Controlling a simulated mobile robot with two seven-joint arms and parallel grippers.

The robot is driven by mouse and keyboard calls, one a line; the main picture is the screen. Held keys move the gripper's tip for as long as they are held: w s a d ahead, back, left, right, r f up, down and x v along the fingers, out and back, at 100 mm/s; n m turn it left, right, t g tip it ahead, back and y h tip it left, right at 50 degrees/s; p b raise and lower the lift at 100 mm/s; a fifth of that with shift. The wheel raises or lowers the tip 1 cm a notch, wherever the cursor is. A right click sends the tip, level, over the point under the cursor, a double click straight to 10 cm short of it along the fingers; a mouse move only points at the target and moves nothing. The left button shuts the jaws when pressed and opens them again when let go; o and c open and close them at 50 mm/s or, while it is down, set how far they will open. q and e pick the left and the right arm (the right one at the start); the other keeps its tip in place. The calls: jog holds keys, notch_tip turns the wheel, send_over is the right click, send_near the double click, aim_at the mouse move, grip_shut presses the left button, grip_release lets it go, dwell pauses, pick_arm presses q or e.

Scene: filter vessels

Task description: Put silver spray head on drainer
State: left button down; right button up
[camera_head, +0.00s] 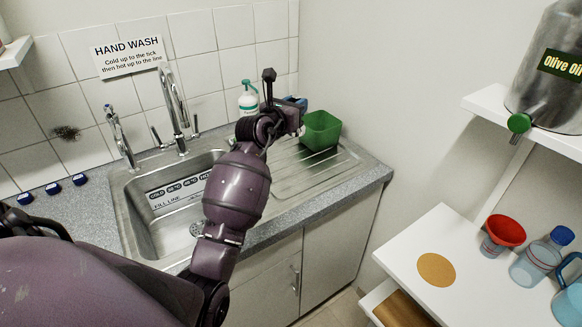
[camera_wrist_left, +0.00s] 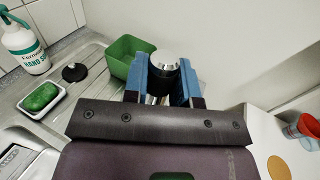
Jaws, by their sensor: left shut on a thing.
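My left gripper (camera_head: 293,104) is over the drainer (camera_head: 322,177), the grooved metal board right of the sink bowl. In the left wrist view its blue fingers (camera_wrist_left: 166,70) are shut on the silver spray head (camera_wrist_left: 165,58), which has a bright silver end and a dark body. The spray head's lower part is hidden by the gripper's body. In the head view I cannot make out the spray head behind the gripper. The drainer also shows in the left wrist view (camera_wrist_left: 105,82), below and left of the fingers. My right gripper is not in view.
A green tub (camera_head: 321,131) stands on the drainer beside the gripper. A soap bottle (camera_head: 248,101) stands behind. A soap dish (camera_wrist_left: 60,98) and a black plug (camera_wrist_left: 75,72) sit left of the fingers. The tall tap (camera_head: 172,105) rises behind the bowl.

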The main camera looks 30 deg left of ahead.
pick_arm(q)
jog(key=shift+y, duration=0.4)
jog(key=shift+w+a+f+b, duration=0.25)
jog(key=shift+a+f+b, duration=0.15)
jog(key=shift+f, duration=2.8)
jog(key=shift+w+a+f+b, duration=0.3)
jog(key=shift+f+b, duration=0.1)
jog(key=shift+f, duration=2.85)
jog(key=shift+w+a+f+b, duration=0.25)
jog(key=shift+a+f+b, duration=0.15)
jog(key=shift+f, duration=2.8)
jog(key=shift+n, duration=0.3)
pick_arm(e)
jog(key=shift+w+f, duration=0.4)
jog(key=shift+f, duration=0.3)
pick_arm(q)
jog(key=shift+d, duration=0.1)
jog(key=shift+f, duration=0.15)
jog(key=c, duration=1.2)
grip_release()
jog(key=shift+o, duration=1.4)
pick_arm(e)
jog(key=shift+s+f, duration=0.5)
